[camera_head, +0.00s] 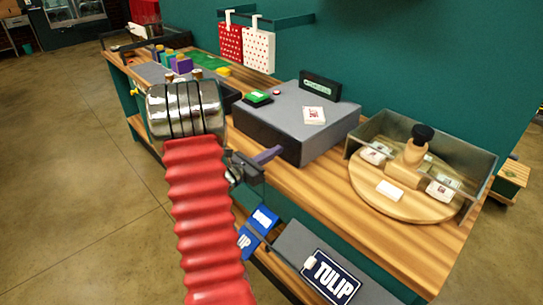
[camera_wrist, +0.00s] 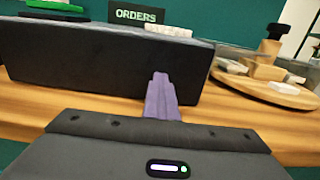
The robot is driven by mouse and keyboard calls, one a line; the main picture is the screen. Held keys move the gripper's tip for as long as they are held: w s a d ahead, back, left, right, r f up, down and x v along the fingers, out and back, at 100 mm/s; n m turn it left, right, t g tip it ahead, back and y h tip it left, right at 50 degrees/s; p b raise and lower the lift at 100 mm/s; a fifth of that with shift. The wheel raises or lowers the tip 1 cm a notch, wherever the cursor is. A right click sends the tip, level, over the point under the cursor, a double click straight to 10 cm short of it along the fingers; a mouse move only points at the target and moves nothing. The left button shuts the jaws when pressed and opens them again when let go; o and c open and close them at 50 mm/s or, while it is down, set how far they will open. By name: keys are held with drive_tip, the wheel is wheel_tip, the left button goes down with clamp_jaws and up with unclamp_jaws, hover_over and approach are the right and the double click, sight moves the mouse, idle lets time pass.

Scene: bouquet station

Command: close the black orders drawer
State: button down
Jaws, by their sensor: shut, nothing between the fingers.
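The orders unit (camera_head: 300,106) is a wide box with a grey top and dark sides on the wooden counter. An ORDERS sign (camera_wrist: 136,16) stands behind it. The black drawer front (camera_wrist: 90,62) fills the left and middle of the wrist view. I see no clear gap between drawer and box, but my arm hides part of the unit in the head view. My gripper (camera_head: 275,151) has its purple fingers shut and empty. Its fingertips (camera_wrist: 160,76) point at the right part of the black front, close to it; I cannot tell whether they touch.
A round wooden board (camera_head: 405,200) with small cards and a knobbed stamp stands in a clear-walled bin at the right. A green pad (camera_head: 257,97) and a card (camera_head: 314,114) lie on the unit.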

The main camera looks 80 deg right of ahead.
drive_tip(key=shift+d, duration=0.2)
drive_tip(key=v, duration=1.4)
drive_tip(key=shift+a, duration=0.25)
